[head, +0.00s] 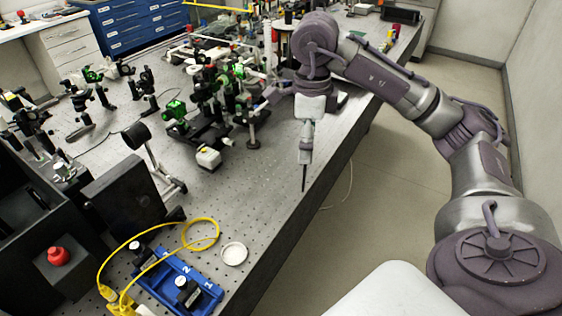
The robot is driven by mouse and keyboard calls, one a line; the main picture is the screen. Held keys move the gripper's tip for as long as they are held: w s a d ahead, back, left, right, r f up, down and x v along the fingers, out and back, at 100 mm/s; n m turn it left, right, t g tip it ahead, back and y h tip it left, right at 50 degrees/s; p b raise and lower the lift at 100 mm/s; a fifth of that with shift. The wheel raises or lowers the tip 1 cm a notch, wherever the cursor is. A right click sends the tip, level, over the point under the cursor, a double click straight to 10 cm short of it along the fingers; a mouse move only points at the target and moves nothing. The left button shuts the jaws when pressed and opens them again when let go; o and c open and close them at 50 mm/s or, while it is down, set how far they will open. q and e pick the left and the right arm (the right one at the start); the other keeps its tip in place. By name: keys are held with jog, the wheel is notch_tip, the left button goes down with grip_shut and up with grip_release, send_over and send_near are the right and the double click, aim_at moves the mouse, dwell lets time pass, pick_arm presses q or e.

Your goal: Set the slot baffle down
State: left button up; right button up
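My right gripper (304,158) points straight down above the near right part of the optical table (277,200). A thin dark upright piece, the slot baffle seen nearly edge-on (304,180), extends below its fingertips. The gripper appears shut on it. The baffle's slot does not show from this angle. Its lower end looks close to the tabletop near the right edge, but I cannot tell whether it touches. My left gripper is not in view.
Optics mounts (205,110) crowd the table left of my gripper. A black panel (125,198), a yellow cable (200,232), a white round dish (234,253) and a blue tray (180,285) are nearer. Bare perforated tabletop surrounds the gripper; the table's edge drops off to the right.

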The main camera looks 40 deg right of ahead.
jog(key=w+a+f+p, duration=0.2)
jog(key=w+f+p, duration=0.2)
jog(key=w+f, duration=0.5)
jog(key=shift+w+a+f, duration=0.15)
jog(key=shift+a+f, duration=0.15)
jog(key=shift+f, duration=0.1)
jog(key=shift+f, duration=0.1)
jog(key=shift+f, duration=0.15)
jog(key=o, duration=0.8)
